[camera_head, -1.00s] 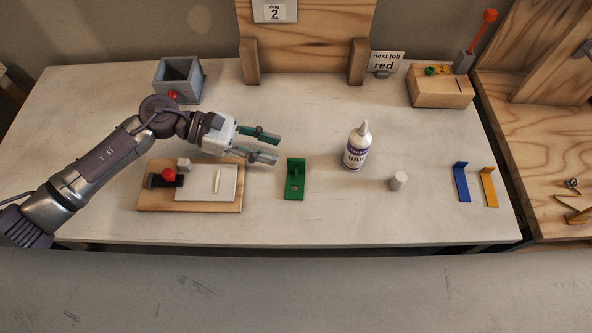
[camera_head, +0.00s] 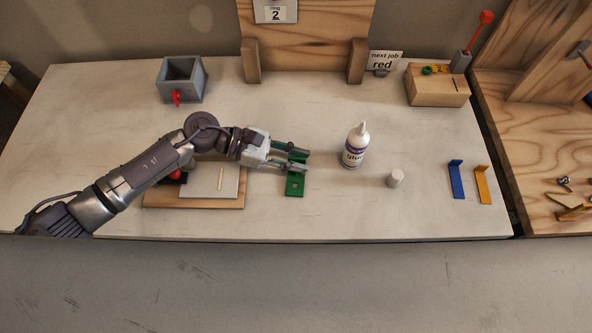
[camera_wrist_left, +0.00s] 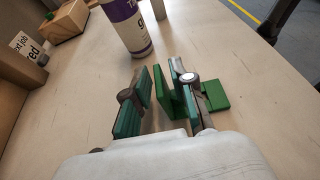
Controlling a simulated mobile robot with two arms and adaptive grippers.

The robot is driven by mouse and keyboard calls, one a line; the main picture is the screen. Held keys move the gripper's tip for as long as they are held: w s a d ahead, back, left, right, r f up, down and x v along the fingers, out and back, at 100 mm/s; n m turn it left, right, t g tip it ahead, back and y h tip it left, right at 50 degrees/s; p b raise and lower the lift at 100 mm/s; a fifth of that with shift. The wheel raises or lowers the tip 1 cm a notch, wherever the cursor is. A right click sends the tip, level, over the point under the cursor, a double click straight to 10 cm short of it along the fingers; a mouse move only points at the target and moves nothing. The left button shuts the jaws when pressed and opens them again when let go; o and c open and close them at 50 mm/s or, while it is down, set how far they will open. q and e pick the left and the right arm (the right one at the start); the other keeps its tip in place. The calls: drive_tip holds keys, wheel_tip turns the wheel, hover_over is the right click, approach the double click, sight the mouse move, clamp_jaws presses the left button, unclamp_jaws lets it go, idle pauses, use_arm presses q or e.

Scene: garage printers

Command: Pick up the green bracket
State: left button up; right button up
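The green bracket (camera_head: 294,188) stands on the table in the head view, with its upper part hidden behind my left gripper (camera_head: 301,161). In the left wrist view the upright plate of the green bracket (camera_wrist_left: 168,98) is between the two green-padded fingers of my left gripper (camera_wrist_left: 160,78). The fingers are apart, with a visible gap between the plate and the left finger. Contact with the other finger cannot be told. The bracket's base sticks out past the right finger. My right gripper is not in view.
A glue bottle (camera_head: 355,147) and a small white cylinder (camera_head: 396,178) stand right of the bracket. A wooden board with a white plate (camera_head: 226,180) lies to the left, under my arm. Blue (camera_head: 456,180) and yellow (camera_head: 483,185) brackets stand farther right. The table front is clear.

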use_arm(q)
clamp_jaws()
drive_tip(key=shift+r, duration=0.1)
